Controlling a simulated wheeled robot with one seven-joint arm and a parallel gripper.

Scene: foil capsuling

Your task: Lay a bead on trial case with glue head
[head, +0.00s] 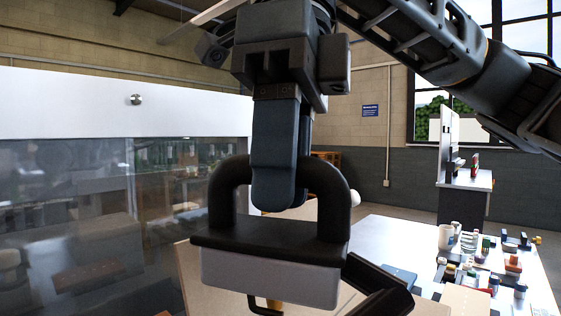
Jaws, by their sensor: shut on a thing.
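My gripper (274,196) hangs down in the middle of the head view, shut on the black arched handle of the glue head. The glue head (270,277) has a dark flat plate under the handle and a pale grey block below that. It hangs roughly level. A tan, carton-like thing (187,272), perhaps the trial case, shows behind and below the glue head. The glue head hides most of it, and I cannot tell whether the two touch.
A white table (395,234) at right holds a white mug (446,236), a blue flat item (399,277) and several small jars and blocks. A black angular part (378,290) stands close to the glue head's right. A glazed white-topped enclosure (120,110) fills the left.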

